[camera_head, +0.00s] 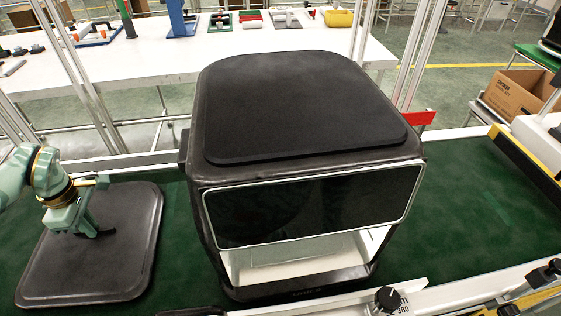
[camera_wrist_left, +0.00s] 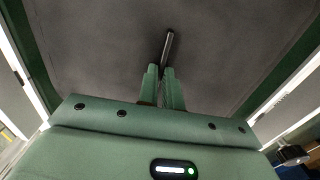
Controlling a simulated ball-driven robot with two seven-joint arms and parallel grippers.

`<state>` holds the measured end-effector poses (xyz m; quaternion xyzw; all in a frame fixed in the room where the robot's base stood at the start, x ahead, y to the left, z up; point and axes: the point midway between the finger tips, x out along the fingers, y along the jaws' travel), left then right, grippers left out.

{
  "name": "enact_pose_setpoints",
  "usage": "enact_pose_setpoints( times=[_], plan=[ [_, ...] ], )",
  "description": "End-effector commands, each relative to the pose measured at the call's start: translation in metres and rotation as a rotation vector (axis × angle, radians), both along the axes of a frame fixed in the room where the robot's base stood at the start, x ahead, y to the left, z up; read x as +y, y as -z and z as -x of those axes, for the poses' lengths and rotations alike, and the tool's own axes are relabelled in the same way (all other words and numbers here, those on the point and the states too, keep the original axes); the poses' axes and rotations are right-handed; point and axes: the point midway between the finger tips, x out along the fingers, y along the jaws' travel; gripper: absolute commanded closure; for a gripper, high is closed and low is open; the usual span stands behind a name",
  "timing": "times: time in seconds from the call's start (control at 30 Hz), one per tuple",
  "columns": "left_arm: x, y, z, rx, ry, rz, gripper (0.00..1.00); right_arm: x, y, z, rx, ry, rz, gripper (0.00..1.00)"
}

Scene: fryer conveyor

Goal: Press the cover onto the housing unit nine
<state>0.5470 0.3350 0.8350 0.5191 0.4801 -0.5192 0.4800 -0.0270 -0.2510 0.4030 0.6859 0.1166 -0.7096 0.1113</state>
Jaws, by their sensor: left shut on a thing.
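The housing unit (camera_head: 193,200) is a large dark fryer body standing upright on the green conveyor, in the middle of the head view. A dark rounded panel (camera_head: 298,100) covers its top. A flat black cover (camera_head: 120,268) with a raised rim lies on the conveyor to the left of the housing, apart from it. My left gripper (camera_head: 90,232) is over the middle of this cover, its fingers shut on a small dark handle. The left wrist view shows the fingers (camera_wrist_left: 162,78) together on the handle (camera_wrist_left: 168,45), with the cover's grey face (camera_wrist_left: 90,50) filling the background. My right gripper is out of view.
The green conveyor (camera_head: 480,220) is clear to the right of the housing. A white rail with a black knob (camera_head: 388,298) runs along the near edge. Metal posts (camera_head: 410,60) rise behind. A white table (camera_head: 130,65) with tools and a cardboard box (camera_head: 515,95) stand farther back.

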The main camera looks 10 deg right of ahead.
Motion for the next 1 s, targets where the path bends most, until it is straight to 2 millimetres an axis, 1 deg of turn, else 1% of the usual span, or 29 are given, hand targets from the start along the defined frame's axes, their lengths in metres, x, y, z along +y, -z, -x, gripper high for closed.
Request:
enact_pose_setpoints(
  times=[0.37,0.47,0.83,0.9,1.0],
  plan=[
    [0.000,-0.003,0.000,-0.002,0.000,0.000,1.00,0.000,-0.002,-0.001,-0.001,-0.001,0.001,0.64],
    [0.000,-0.011,-0.001,-0.004,0.000,0.000,1.00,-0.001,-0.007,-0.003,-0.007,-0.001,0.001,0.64],
    [0.000,-0.048,0.000,-0.004,0.000,0.000,1.00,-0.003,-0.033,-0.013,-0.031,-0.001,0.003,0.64],
    [0.000,-0.052,0.000,-0.003,0.001,0.000,1.00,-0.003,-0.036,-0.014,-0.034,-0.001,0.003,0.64],
    [0.000,-0.052,0.000,-0.002,0.001,0.000,1.00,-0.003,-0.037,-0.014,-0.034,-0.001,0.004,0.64]
  ],
)
